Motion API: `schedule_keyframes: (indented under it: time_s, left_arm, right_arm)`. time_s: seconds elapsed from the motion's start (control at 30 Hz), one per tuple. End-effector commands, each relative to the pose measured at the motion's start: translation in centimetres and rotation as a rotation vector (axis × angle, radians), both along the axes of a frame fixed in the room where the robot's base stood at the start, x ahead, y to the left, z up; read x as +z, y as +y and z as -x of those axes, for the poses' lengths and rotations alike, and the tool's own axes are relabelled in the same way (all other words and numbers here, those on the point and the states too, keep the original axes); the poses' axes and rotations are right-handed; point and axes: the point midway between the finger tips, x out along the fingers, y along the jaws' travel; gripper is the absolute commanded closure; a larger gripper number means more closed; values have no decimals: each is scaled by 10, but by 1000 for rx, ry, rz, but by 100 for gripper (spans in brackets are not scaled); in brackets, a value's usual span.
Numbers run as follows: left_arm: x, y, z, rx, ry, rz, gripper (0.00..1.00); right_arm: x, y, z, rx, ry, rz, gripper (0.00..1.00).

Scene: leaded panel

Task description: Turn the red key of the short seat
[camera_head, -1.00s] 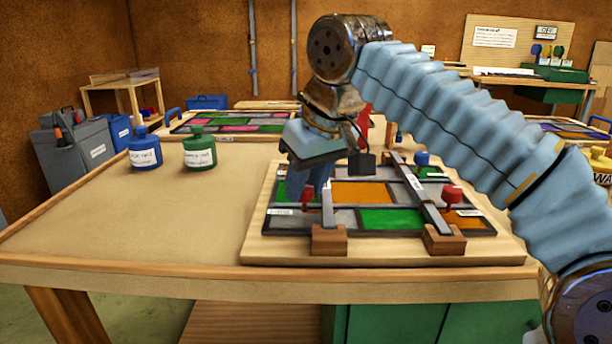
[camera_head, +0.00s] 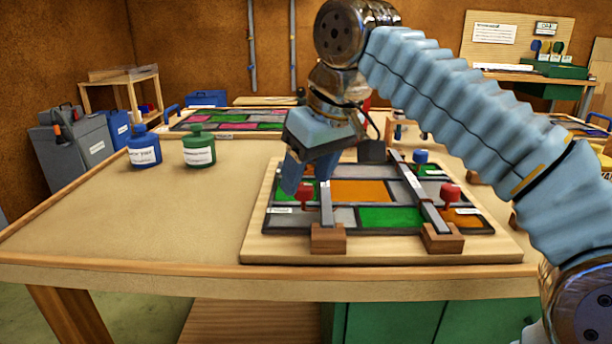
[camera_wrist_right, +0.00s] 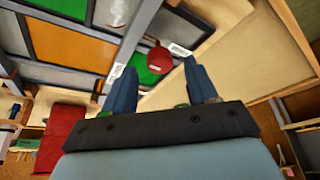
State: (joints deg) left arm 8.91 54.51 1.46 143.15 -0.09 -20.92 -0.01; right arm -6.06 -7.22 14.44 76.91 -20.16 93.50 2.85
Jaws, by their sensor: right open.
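The leaded panel (camera_head: 385,190) of green, orange and grey panes lies on a pale wooden board (camera_head: 380,250). A red key (camera_head: 306,194) stands at its left, beside a short grey bar (camera_head: 326,205); it also shows in the right wrist view (camera_wrist_right: 158,60). A second red key (camera_head: 450,194) stands at the right, beside a longer bar (camera_head: 418,188). The small labels are too blurred to read. My right gripper (camera_head: 295,184) is open and empty above the left red key. In the wrist view the key appears between and just beyond its fingertips (camera_wrist_right: 158,75). My left gripper is out of view.
A blue key (camera_head: 420,158) stands by the longer bar's far end. Wooden blocks (camera_head: 328,238) hold the bars' near ends. Blue (camera_head: 144,149) and green (camera_head: 199,149) bottles stand left. Another panel (camera_head: 225,122) lies behind. The table's left front (camera_head: 150,220) is clear.

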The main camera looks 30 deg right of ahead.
Motion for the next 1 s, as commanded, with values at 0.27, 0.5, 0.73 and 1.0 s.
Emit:
schedule_keyframes:
  time_s: [0.27, 0.5, 0.73, 1.0]
  left_arm:
    - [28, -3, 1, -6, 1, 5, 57]
    - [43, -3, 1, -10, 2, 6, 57]
    - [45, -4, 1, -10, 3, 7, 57]
    - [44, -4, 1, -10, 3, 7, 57]
  right_arm:
    - [69, -4, 25, 0, -4, -2, 42]
    - [105, -7, 41, 1, -2, -1, 42]
    - [112, -8, 46, 0, 0, 0, 42]
    - [111, -8, 46, 0, 0, 0, 42]
